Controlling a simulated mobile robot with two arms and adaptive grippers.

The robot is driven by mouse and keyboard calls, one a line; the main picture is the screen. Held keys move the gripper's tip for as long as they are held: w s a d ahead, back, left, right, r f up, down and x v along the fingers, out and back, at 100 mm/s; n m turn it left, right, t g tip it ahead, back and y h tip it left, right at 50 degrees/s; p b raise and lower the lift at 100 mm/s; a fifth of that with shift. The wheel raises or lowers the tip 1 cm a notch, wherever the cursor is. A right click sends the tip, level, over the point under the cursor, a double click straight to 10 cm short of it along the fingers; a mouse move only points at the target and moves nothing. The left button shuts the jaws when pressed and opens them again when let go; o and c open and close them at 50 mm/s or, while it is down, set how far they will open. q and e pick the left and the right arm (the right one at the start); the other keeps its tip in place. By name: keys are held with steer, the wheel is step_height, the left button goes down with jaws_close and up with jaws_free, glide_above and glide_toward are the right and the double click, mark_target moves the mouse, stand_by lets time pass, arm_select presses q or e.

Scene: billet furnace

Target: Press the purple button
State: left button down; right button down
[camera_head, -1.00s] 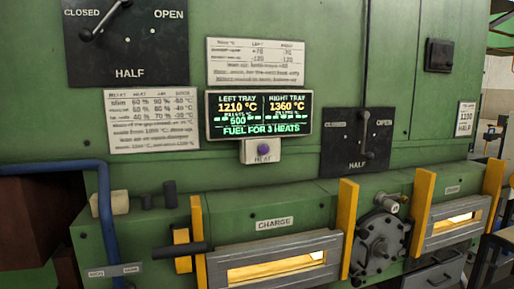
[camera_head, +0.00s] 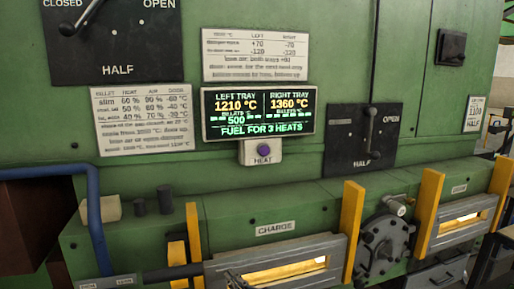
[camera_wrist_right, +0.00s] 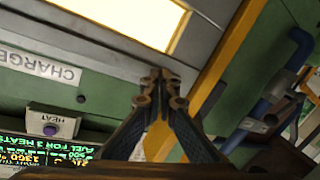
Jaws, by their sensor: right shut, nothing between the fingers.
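The purple button (camera_head: 264,151) sits on a small pale plate marked HEAT, just under the dark display on the green furnace front. It also shows in the right wrist view (camera_wrist_right: 50,130), where the picture is upside down, at lower left beside the display. My right gripper (camera_wrist_right: 160,80) is shut and empty, in front of the furnace near the bright charge opening, apart from the button. In the head view only its tip (camera_head: 236,279) shows at the bottom edge, below and left of the button. My left gripper is not in view.
The display (camera_head: 258,113) reads 1210 °C left and 1360 °C right. A lever panel (camera_head: 362,138) is right of the button, another (camera_head: 112,40) at upper left. Below are the glowing charge slot (camera_head: 285,272), yellow posts (camera_head: 353,232) and a blue pipe (camera_head: 95,215).

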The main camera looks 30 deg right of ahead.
steer(key=shift+t, duration=0.4)
steer(key=r, duration=0.5)
steer(key=shift+w, duration=0.2)
steer(key=m+t+h, duration=0.5)
steer(key=m+h, duration=0.2)
steer(key=h, duration=0.6)
glide_toward(264, 151)
steer(key=s+r, duration=0.5)
steer(key=shift+s+d+r+h, duration=0.3)
steer(key=shift+s+d+h, duration=0.1)
steer(key=shift+h, duration=0.3)
steer(key=w+d+b, duration=0.2)
steer(key=w+b, duration=0.3)
steer(key=w, duration=0.3)
steer(key=shift+w, duration=0.35)
steer(key=shift+w, duration=0.1)
